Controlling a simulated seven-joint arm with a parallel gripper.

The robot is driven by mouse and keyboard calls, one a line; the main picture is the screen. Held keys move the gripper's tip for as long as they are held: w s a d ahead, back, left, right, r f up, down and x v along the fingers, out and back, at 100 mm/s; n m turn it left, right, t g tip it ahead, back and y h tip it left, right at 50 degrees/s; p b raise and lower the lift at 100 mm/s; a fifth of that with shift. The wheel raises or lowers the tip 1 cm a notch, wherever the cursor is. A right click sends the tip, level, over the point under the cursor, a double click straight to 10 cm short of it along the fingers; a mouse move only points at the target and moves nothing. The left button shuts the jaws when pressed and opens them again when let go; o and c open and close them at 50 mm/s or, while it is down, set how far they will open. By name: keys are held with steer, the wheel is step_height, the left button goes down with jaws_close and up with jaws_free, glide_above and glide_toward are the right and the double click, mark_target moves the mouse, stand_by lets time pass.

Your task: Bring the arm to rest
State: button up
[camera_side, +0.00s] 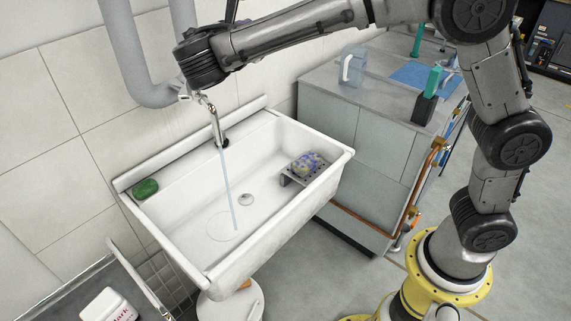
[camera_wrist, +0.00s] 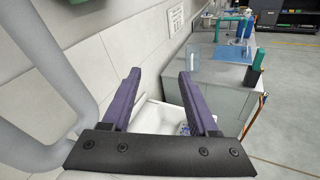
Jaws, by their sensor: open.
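My gripper (camera_wrist: 159,74) is open and empty in the wrist view, its two purple-grey fingers spread apart with a gap between them. In the side view my arm reaches in from the upper right, its wrist held above the tap; the fingers cannot be made out there. The white sink (camera_side: 190,255) is below, and part of it shows behind the fingers in the wrist view. A thin stream of water (camera_side: 229,190) runs from the tap (camera_side: 213,118) into the basin.
A green sponge (camera_side: 145,188) lies on the sink's left ledge. A grey counter (camera_side: 330,85) at right carries a blue-grey jug (camera_side: 352,66) and a dark holder (camera_side: 425,108). A grey pipe (camera_side: 135,60) runs close by my wrist.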

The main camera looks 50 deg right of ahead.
steer(key=s+d+m+g+y, duration=0.3)
steer(key=s+d+m+g, duration=0.15)
steer(key=s+d, duration=0.75)
steer(key=s+d+f+m+y, duration=0.2)
steer(key=s+m, duration=0.1)
steer(key=s, duration=0.2)
steer(key=s+d+f+m+y, duration=0.2)
steer(key=s+m, duration=0.1)
steer(key=s, duration=0.2)
steer(key=s+a+f+m+t+y, duration=0.2)
steer(key=s+a+f+m+y, duration=0.5)
steer(key=a+f+m, duration=0.2)
steer(key=shift+s+a+f+m, duration=0.25)
steer(key=shift+a+f+m, duration=0.25)
steer(key=shift+a, duration=0.45)
